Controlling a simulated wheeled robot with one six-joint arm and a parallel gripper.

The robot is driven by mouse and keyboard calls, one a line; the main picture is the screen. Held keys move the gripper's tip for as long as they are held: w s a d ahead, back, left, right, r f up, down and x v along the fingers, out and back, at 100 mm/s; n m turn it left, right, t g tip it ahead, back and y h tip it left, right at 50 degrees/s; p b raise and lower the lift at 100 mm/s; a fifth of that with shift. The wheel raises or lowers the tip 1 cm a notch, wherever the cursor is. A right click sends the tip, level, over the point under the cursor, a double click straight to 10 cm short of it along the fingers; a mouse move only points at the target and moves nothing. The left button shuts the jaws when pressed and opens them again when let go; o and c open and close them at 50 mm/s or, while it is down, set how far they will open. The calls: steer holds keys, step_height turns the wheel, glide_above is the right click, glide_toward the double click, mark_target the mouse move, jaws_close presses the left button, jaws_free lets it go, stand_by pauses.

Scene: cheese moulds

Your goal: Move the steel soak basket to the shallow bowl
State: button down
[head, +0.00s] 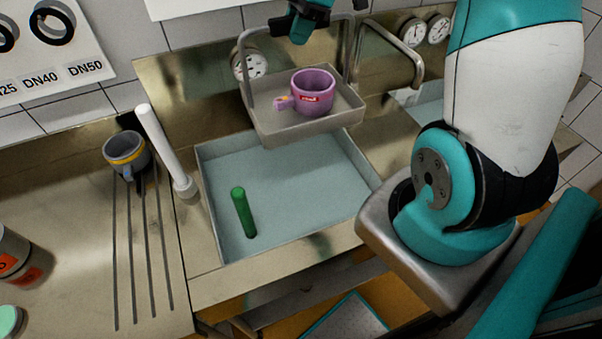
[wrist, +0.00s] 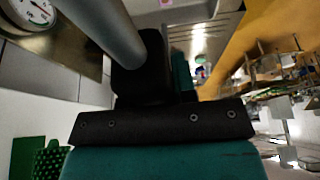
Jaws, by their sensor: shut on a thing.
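The steel soak basket (head: 265,130) is a grey tray with a tall looped handle. It hangs level above the back of a square sink bowl (head: 222,250), with a purple mug (head: 312,92) inside it. My gripper (head: 300,28) is at the top of the head view, shut on the basket's handle. The wrist view shows the thick grey handle bar (wrist: 103,28) against the dark jaw. The square bowl has a pale blue-grey floor and low walls. Another pale blue surface (head: 428,108) shows at the right behind my arm; I cannot tell which one is the shallow bowl.
A white upright pipe (head: 164,148) stands left of the bowl. A grey mug (head: 126,153) is on the grooved drainboard (head: 95,255). A bent tap (head: 400,52) and round gauges (head: 438,28) are at the back.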

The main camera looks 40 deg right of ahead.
mark_target(297, 93)
step_height(297, 93, down, 15)
steer(key=b, duration=1.3)
steer(key=shift+r+b, duration=0.1)
steer(key=shift+b, duration=0.3)
step_height(297, 93, down, 20)
steer(key=p, duration=0.3)
steer(key=c, duration=0.9)
jaws_free()
